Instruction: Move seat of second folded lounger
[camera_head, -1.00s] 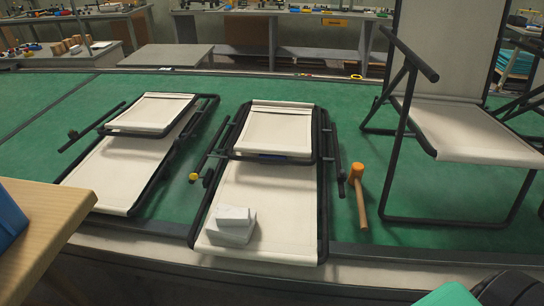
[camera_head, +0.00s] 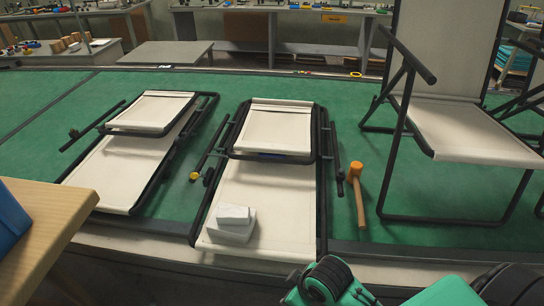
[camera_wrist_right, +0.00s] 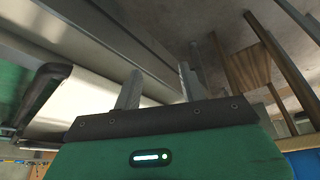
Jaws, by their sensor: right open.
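Two folded loungers lie flat on the green surface in the head view. The left one has a white seat panel (camera_head: 152,111) over a longer white panel (camera_head: 113,175), both in black frames. The middle one has a white seat panel (camera_head: 273,131) raised over its long white panel (camera_head: 268,190). My right arm, green and black, shows at the head view's bottom right, low and apart from the loungers. My right gripper (camera_wrist_right: 158,85) is open and empty in the right wrist view, with a blurred white panel to its left. My left gripper is out of view.
Small white blocks (camera_head: 234,220) rest on the middle lounger's long panel. An orange mallet (camera_head: 358,190) lies to its right. An upright lounger (camera_head: 462,130) stands at the right. A wooden tabletop (camera_head: 40,225) fills the left front. Green surface between the loungers is mostly clear.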

